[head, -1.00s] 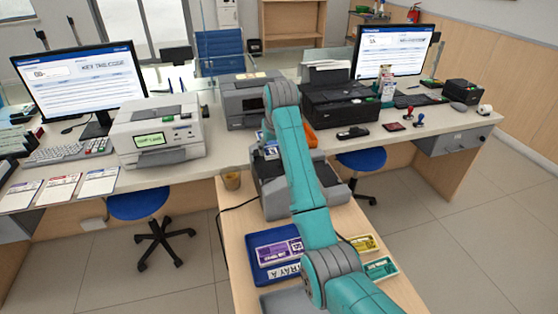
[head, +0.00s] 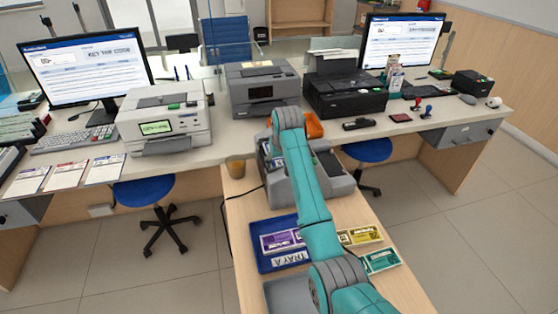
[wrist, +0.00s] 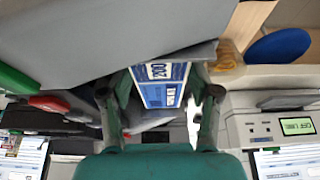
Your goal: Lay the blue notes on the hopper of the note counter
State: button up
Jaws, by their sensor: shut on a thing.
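The blue notes (wrist: 160,84) show in the wrist view as a bundle between the fingers of my gripper (wrist: 164,92), which is shut on them. The note counter (head: 338,182) is the grey machine on the near wooden table in the head view. Its grey body (wrist: 110,35) also fills the upper left of the wrist view, close to the notes. In the head view my arm reaches over the counter and hides most of the gripper and the hopper. I cannot tell whether the notes touch the counter.
On the near table, a blue tray (head: 262,262) holds purple notes (head: 278,241). Yellow notes (head: 362,235) and green notes (head: 381,260) lie right of it. A brown cup (head: 235,168) stands left of the counter. Printers (head: 262,92) line the long desk behind.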

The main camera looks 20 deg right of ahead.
jog(key=shift+f, duration=0.1)
jog(key=o, duration=1.3)
jog(key=shift+c, duration=0.2)
jog(key=v, duration=1.1)
jog(key=shift+w, duration=0.1)
jog(key=shift+s+r, duration=0.25)
jog(key=shift+r, duration=0.4)
